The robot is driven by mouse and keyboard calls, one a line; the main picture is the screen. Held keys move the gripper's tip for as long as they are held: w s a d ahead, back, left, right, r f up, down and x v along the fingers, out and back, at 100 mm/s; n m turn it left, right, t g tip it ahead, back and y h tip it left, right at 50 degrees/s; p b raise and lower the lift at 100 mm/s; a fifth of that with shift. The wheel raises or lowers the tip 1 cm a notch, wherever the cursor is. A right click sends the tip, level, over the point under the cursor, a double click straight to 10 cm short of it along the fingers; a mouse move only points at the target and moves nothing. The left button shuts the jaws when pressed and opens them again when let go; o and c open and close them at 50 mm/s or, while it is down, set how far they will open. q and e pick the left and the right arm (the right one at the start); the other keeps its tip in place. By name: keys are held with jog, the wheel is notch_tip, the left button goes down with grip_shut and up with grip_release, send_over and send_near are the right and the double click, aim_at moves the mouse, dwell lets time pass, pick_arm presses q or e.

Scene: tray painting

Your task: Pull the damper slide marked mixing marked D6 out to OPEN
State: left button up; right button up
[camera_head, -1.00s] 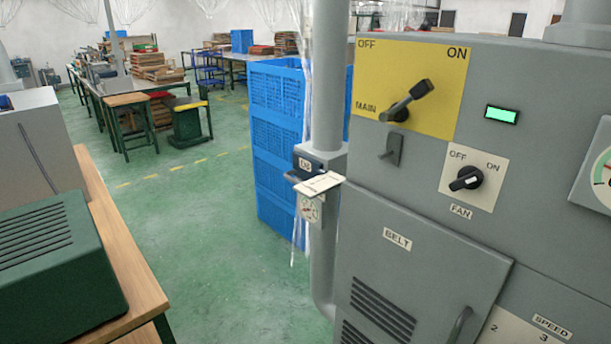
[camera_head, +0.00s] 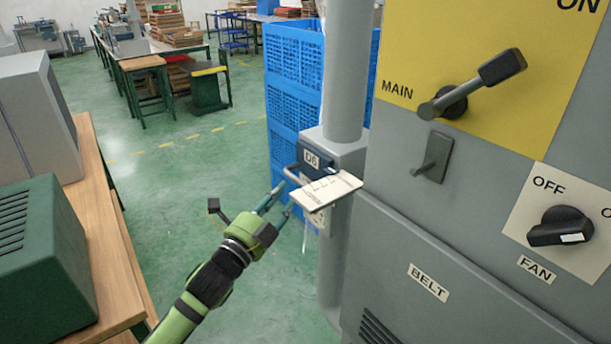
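The D6 damper slide sits in a grey housing (camera_head: 345,150) on the vertical grey duct. Its dark front plate carries the D6 label (camera_head: 311,160), and a handle (camera_head: 291,175) sticks out to the left. A white printed card (camera_head: 328,190) juts out just below and in front of it, hiding part of the slide. My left gripper (camera_head: 287,197) comes up from the lower left. Its two fingers are apart, with the tips just below the handle and left of the card. I cannot tell whether they touch the handle. My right gripper is not in view.
A grey control cabinet (camera_head: 400,215) with MAIN lever (camera_head: 480,85) and FAN knob (camera_head: 560,227) fills the right. Blue crates (camera_head: 293,75) stand behind the duct. A wooden bench (camera_head: 110,240) with a green box (camera_head: 45,265) is at left. Green floor between is clear.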

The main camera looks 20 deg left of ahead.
aim_at(293, 179)
pick_arm(q)
jog(key=p+x, duration=0.1)
jog(key=x, duration=0.4)
jog(key=shift+w+r+p, duration=0.2)
jog(key=shift+p, duration=0.15)
jog(key=shift+w+d, duration=0.15)
jog(key=shift+w, duration=0.1)
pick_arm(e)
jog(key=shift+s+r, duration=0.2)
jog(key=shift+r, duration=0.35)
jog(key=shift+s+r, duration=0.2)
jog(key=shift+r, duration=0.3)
pick_arm(q)
jog(key=shift+f, duration=0.1)
grip_shut()
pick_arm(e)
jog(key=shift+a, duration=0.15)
